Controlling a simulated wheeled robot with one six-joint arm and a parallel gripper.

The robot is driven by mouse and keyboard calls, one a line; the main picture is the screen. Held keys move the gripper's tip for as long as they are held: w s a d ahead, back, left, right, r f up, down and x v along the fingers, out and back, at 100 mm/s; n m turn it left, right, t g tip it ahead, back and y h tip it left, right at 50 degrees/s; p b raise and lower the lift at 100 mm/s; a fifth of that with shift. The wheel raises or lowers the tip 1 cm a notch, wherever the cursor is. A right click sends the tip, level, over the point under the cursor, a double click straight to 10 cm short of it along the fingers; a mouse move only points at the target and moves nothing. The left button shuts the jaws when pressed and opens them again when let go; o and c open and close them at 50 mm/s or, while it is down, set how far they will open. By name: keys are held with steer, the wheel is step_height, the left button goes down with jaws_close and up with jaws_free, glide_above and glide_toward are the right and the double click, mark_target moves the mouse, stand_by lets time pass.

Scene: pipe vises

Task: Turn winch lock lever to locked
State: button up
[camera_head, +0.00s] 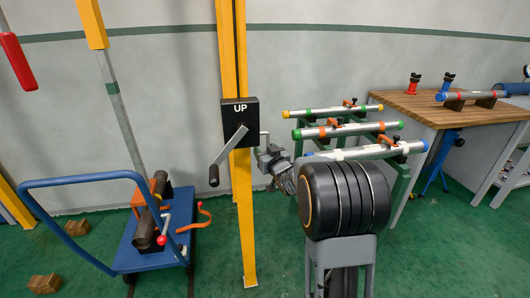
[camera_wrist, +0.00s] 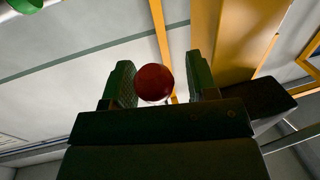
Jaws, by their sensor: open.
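The winch box (camera_head: 240,111), black and marked UP, sits on a yellow post, with a grey crank (camera_head: 229,155) ending in a dark handle. The lock lever is not clearly visible in the head view, where my arm and gripper are close to the post's right side. In the wrist view a dark red ball knob (camera_wrist: 154,83), apparently the lever's end, shows between the two dark green fingers of my gripper (camera_wrist: 162,88). The gripper is open, with a gap visible on the knob's right. Whether the left finger touches it I cannot tell.
A blue cart (camera_head: 160,244) carrying dark pipe stands to the left of the post. Green racks with coloured-end pipes (camera_head: 345,129) stand behind my arm on the right. A wooden workbench (camera_head: 430,108) is farther right. Green floor is open in front of the post.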

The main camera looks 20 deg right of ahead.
jaws_close()
stand_by(0.3)
